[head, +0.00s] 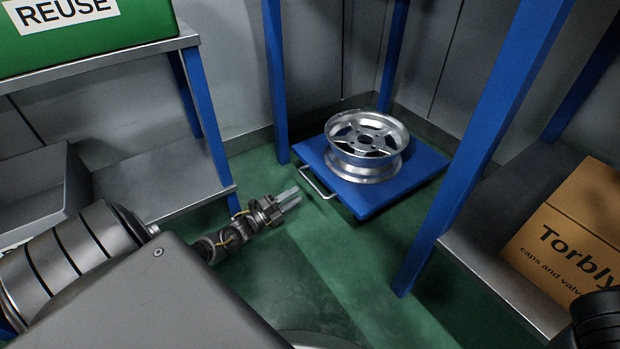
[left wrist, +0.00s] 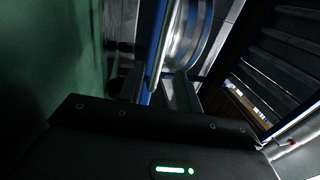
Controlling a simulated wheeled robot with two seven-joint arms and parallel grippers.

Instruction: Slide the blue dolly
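The blue dolly (head: 372,197) stands on the green floor between blue posts, with a silver wheel rim (head: 368,160) lying on it. Its metal bar handle (head: 317,183) sticks out at the left front side. My left gripper (head: 291,197) is just left of the handle, apart from it and low over the floor. In the left wrist view the two fingers of my left gripper (left wrist: 158,90) are spread with nothing held. The handle (left wrist: 160,45) runs ahead between them, and part of the wheel rim (left wrist: 186,38) shows beyond. My right gripper is out of view.
A blue-legged bench (head: 170,180) with a grey bin (head: 45,195) and a green REUSE box (head: 85,35) stands on the left. A blue post (head: 455,185) and a cardboard box (head: 575,225) are on the right. The floor (head: 330,265) before the dolly is clear.

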